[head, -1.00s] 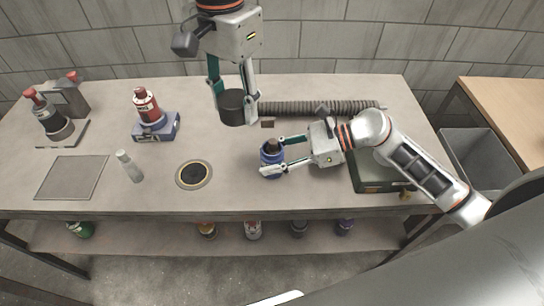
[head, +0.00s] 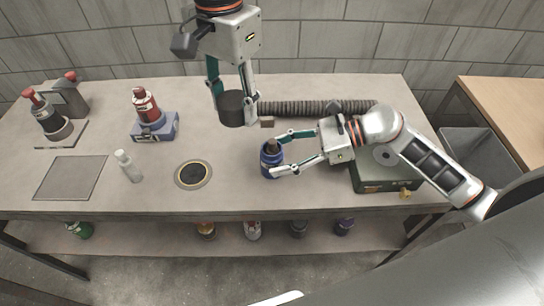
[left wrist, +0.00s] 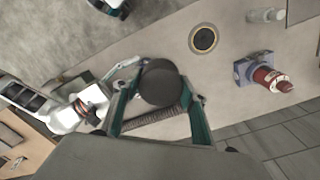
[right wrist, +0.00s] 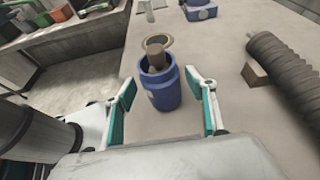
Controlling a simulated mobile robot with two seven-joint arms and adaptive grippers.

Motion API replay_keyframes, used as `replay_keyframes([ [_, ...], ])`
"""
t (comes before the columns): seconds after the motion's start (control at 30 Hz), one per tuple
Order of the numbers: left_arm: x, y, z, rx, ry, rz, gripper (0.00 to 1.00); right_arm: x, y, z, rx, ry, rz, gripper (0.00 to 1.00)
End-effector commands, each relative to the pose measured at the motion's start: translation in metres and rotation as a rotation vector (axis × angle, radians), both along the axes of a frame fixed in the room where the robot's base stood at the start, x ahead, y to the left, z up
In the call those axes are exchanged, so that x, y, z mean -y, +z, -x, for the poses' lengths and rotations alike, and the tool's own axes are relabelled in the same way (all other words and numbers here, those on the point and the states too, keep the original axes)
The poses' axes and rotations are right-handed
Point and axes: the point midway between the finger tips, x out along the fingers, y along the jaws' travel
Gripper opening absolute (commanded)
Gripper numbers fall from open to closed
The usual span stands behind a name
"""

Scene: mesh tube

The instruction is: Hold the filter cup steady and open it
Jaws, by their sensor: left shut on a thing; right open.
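The filter cup is a blue cylinder (head: 271,163) standing upright on the table, open at the top, with a brown piece (right wrist: 155,52) sticking out of it. It also shows in the right wrist view (right wrist: 161,92). My left gripper (head: 231,100) is shut on a dark round lid-like piece (head: 231,109), held in the air up and left of the cup; this piece also shows in the left wrist view (left wrist: 161,83). My right gripper (head: 283,153) is open beside the cup, its fingertips pointing at the cup's right side and apart from it.
A ribbed hose (head: 320,107) lies behind, with a small brown block (head: 267,122) near its end. A green box (head: 387,176) stands under my right arm. A round black disc (head: 193,174), a clear bottle (head: 128,166) and a red bottle on a blue base (head: 154,130) stand left.

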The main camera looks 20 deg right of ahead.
Motion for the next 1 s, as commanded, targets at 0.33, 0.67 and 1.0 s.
replay_keyframes([
  [0.33,0.000,-0.019,-0.001,-0.014,0.000,0.000,0.16,0.062,0.024,0.018,-0.003,-0.001,0.004,0.56],
  [0.67,0.000,-0.023,-0.001,-0.016,0.000,0.000,0.16,0.084,0.037,0.025,0.000,0.000,0.001,0.56],
  [1.0,0.000,0.002,0.000,0.001,0.000,0.000,0.16,0.078,0.066,0.021,0.017,-0.023,-0.039,0.56],
])
